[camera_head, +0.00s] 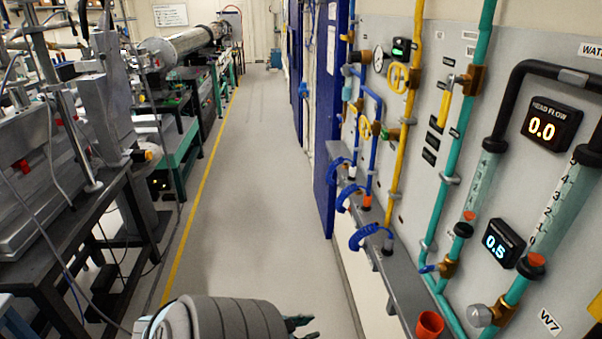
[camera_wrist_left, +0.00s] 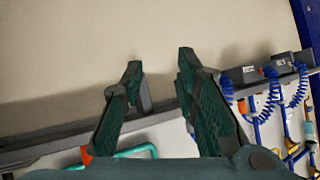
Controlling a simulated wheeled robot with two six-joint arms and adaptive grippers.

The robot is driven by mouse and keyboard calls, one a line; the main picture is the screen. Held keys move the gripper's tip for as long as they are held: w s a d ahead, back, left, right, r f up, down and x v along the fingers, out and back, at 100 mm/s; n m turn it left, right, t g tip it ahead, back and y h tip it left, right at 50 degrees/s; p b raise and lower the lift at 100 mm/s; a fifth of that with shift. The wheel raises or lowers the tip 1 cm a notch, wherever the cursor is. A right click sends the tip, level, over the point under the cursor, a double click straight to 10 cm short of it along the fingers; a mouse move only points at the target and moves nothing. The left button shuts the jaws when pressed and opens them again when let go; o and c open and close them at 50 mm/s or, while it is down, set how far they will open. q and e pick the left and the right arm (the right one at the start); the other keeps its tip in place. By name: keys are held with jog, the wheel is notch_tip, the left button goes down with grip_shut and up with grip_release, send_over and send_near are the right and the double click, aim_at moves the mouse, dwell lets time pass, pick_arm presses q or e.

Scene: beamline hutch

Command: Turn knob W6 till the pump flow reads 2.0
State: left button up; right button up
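No label reading W6 is legible in the head view. A grey round knob (camera_head: 480,315) sits on a brass valve at the lower right, and a W7 label (camera_head: 549,322) is to its right. A small display (camera_head: 503,243) reads 0.5 in blue; its caption is too small to read. Another display marked HEAD FLOW (camera_head: 541,124) reads 0.0 in orange. My left gripper (camera_head: 302,325) is at the bottom centre, left of the panel and apart from the knob. In the left wrist view its two fingers (camera_wrist_left: 158,68) stand apart with nothing between them. My right gripper is out of view.
A grey ledge (camera_head: 405,285) runs along the wall panel, with blue coiled hoses (camera_head: 365,237) and an orange cup (camera_head: 430,324) on it. Teal and yellow pipes climb the panel. Cluttered benches (camera_head: 85,215) stand at left; the floor (camera_head: 250,190) between is clear.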

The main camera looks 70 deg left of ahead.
pick_arm(q)
jog(key=shift+g, duration=0.7)
jog(key=f, duration=0.1)
jog(key=s+f, duration=0.2)
jog(key=shift+d+f, duration=0.35)
jog(key=shift+d, duration=0.05)
